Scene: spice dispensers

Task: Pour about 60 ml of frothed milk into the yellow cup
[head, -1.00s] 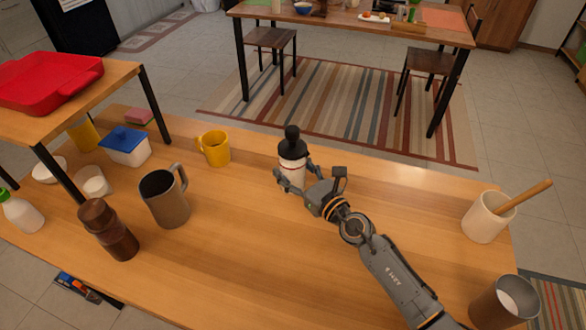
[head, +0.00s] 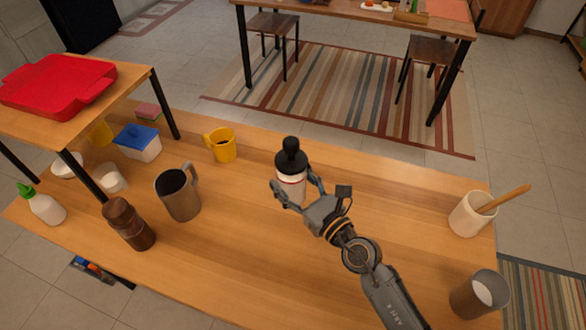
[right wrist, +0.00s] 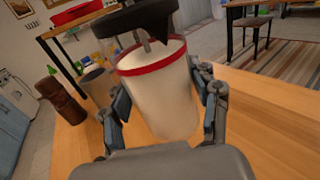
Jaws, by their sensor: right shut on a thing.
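The yellow cup (head: 222,146) stands upright near the far edge of the wooden table, left of my right gripper. My right gripper (head: 295,190) is shut around a white container (head: 290,185) with a red band and a black knobbed top. In the right wrist view the fingers sit on both sides of the white body (right wrist: 165,95), below the red band, and the black lid (right wrist: 150,18) with a pointed spout is cut by the top edge. I cannot tell whether its base touches the table. My left gripper is not in view.
A grey metal pitcher (head: 180,193) and a brown wooden grinder (head: 128,224) stand left. A cream crock (head: 470,214) with a wooden handle and a metal cup with white contents (head: 478,294) stand right. A red tray (head: 60,85) lies on the raised shelf. The table middle is clear.

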